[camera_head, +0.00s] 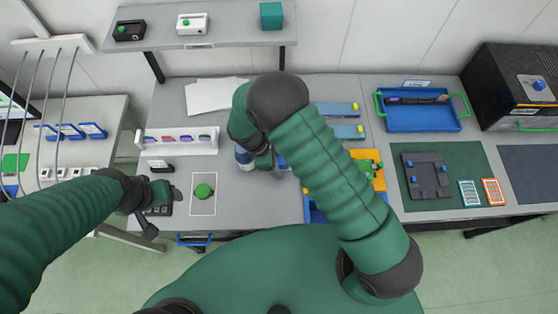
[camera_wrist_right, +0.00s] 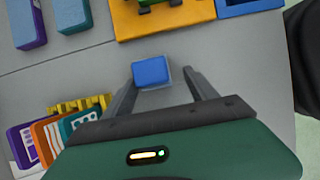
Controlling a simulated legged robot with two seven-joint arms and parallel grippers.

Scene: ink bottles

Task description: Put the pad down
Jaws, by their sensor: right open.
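A small blue block (camera_wrist_right: 150,72), which looks like the pad, lies on the grey table between the fingertips of my right gripper (camera_wrist_right: 160,75) in the wrist view. The fingers are spread, with a gap on the block's right; I cannot tell whether the left finger touches it.
An orange tray (camera_head: 368,160) and a blue tray (camera_head: 418,120) lie right. The wrist view shows several coloured cases (camera_wrist_right: 50,135) at lower left.

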